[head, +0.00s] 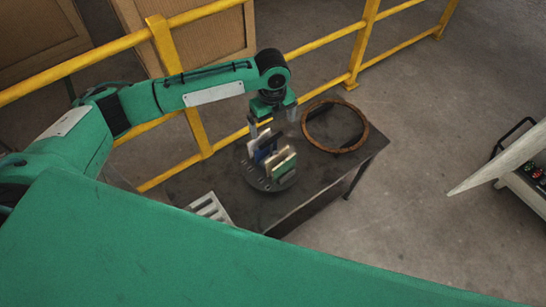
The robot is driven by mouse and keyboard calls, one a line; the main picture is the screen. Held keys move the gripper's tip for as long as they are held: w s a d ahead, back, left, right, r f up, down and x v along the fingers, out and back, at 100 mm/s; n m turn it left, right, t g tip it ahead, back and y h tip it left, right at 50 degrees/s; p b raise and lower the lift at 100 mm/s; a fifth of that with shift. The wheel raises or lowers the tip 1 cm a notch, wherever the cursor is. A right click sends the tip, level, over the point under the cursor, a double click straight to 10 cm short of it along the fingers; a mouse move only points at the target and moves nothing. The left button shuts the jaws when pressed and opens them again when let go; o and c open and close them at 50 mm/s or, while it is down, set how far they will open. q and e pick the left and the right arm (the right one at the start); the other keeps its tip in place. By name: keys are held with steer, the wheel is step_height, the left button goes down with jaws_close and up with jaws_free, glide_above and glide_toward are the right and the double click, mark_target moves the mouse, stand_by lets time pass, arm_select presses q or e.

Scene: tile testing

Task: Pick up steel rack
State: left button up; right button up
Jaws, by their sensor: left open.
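A round, dark grey slotted rack (252,176) stands on the dark table. It looks like the steel rack. Several upright tiles stand in it, among them a blue tile (264,150) and a cream and green tile (284,165). My left gripper (272,123) points down over the tiles with its fingers spread apart. The fingers are at or just above the tile tops; I cannot tell whether they touch anything. Part of the rack is hidden behind the tiles. My right gripper is not in view.
A rusty ring (361,143) lies on the dark table (240,212) right of the rack. A pale slatted piece (210,207) lies at the near left. A yellow railing (315,45) runs behind the table. A cart (526,181) stands at far right, with open floor between.

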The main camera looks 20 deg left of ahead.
mark_target(271, 139)
arm_select(q)
steer(key=f, duration=0.5)
steer(key=f+p, duration=0.1)
steer(key=f, duration=0.1)
steer(key=shift+w+a+f, duration=0.15)
steer(key=shift+a+f, duration=0.1)
steer(key=shift+f, duration=0.15)
steer(key=shift+w+a+f+p, duration=0.15)
steer(key=shift+f+p, duration=0.15)
steer(key=shift+f, duration=0.65)
steer(key=shift+w+f+p, duration=0.1)
steer(key=shift+f+p, duration=0.15)
steer(key=shift+f, duration=0.65)
steer(key=shift+w+a+f+p, duration=0.15)
steer(key=shift+f+p, duration=0.15)
steer(key=shift+f, duration=0.65)
steer(key=c, duration=1.6)
steer(key=shift+w+d+r, duration=0.1)
steer(key=shift+r, duration=0.05)
steer(key=shift+c, duration=0.5)
